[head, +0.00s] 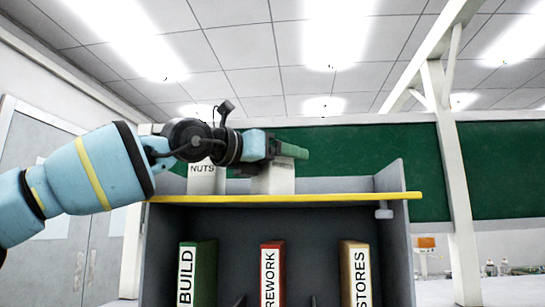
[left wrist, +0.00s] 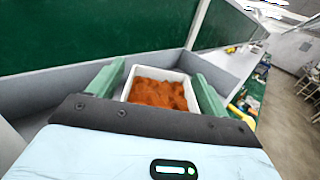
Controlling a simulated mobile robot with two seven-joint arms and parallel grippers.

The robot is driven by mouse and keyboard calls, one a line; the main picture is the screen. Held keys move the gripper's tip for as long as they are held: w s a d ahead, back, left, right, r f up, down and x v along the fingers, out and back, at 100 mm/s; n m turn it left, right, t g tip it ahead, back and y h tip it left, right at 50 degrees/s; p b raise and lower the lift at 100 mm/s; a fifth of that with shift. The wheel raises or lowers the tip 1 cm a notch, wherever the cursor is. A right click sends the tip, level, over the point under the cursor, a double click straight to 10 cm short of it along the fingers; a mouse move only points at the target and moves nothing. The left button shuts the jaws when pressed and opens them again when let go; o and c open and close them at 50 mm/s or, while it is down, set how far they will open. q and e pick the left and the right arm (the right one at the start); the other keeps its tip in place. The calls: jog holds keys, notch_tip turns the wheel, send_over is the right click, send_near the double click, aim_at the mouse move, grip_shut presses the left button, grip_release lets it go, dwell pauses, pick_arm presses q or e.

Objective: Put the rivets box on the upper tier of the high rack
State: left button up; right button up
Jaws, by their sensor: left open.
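The high rack has an upper tier with a yellow front edge (head: 285,198) in the head view. A white box (head: 275,183) stands on this tier near the middle, with my left gripper (head: 288,151) at its top. No label is readable on it, so I cannot confirm that it is the rivets box. In the left wrist view, a white box with orange-brown contents (left wrist: 160,90) sits between the two open green fingers. The fingers are apart, one on each side. My right gripper is not in view.
A white box labelled NUTS (head: 203,183) stands left on the same tier, partly behind my arm. Below are BUILD (head: 197,270), REWORK (head: 272,272) and STORES (head: 355,272) binders. The tier right of the middle box looks clear up to a grey side panel (head: 392,177).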

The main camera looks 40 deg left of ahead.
pick_arm(q)
jog(key=shift+s+r, duration=0.15)
jog(key=shift+r, duration=0.15)
jog(key=shift+s+a+f, duration=0.1)
jog(key=shift+s+f, duration=0.05)
jog(key=shift+s, duration=0.05)
jog(key=b+v, duration=0.2)
jog(key=v, duration=0.9)
jog(key=shift+s, duration=0.2)
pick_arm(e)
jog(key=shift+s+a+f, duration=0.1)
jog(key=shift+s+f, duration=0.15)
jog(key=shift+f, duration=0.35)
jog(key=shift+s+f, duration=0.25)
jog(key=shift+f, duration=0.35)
pick_arm(q)
jog(key=shift+a, duration=0.1)
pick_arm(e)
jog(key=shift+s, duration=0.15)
